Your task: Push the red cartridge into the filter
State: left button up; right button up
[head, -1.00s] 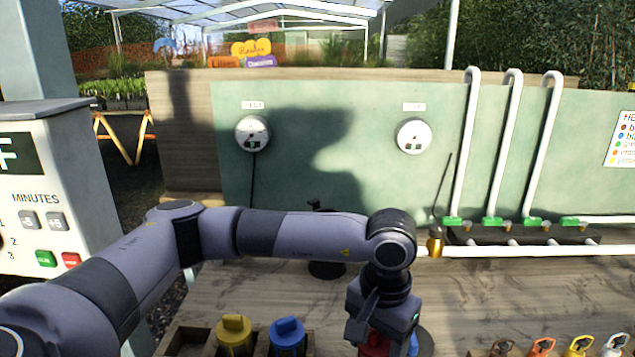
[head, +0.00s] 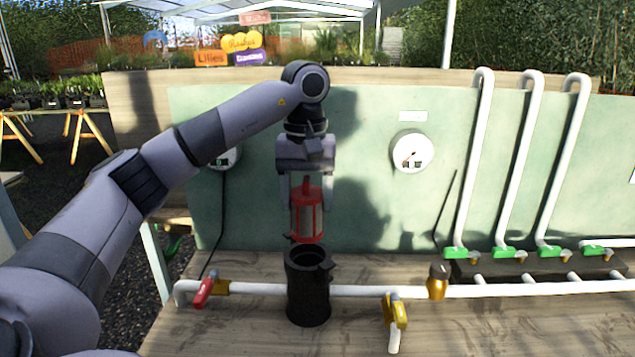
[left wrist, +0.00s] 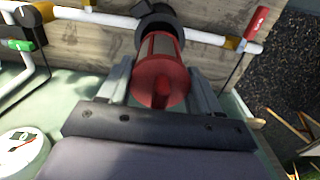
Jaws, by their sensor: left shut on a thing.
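The red cartridge (head: 307,214) has a red top and bottom and a pale mesh-like middle. My left gripper (head: 306,190) is shut on it and holds it upright above the black filter housing (head: 308,292). In the head view a small gap shows between the cartridge's bottom and the housing's open top. In the left wrist view the cartridge (left wrist: 160,75) is between the two fingers (left wrist: 160,88), with the black housing (left wrist: 155,22) beyond it. My right gripper is not in view.
A round gauge (head: 412,152) is on the green panel behind. The front bench is clear.

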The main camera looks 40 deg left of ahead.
aim_at(307, 224)
pick_arm(q)
jog(key=shift+w+a, duration=0.2)
jog(key=shift+w, duration=0.05)
jog(key=shift+s+f, duration=0.2)
jog(key=shift+f, duration=0.75)
jog(key=shift+f+b, duration=0.85)
jog(key=shift+f, duration=0.95)
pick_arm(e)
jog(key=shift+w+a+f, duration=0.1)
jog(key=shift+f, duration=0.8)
pick_arm(q)
jog(key=shift+f, duration=0.3)
jog(key=shift+f+b, duration=1.1)
jog(key=shift+f, duration=0.95)
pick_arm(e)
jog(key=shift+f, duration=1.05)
pick_arm(q)
jog(key=shift+d+f, duration=0.1)
jog(key=shift+f, duration=0.15)
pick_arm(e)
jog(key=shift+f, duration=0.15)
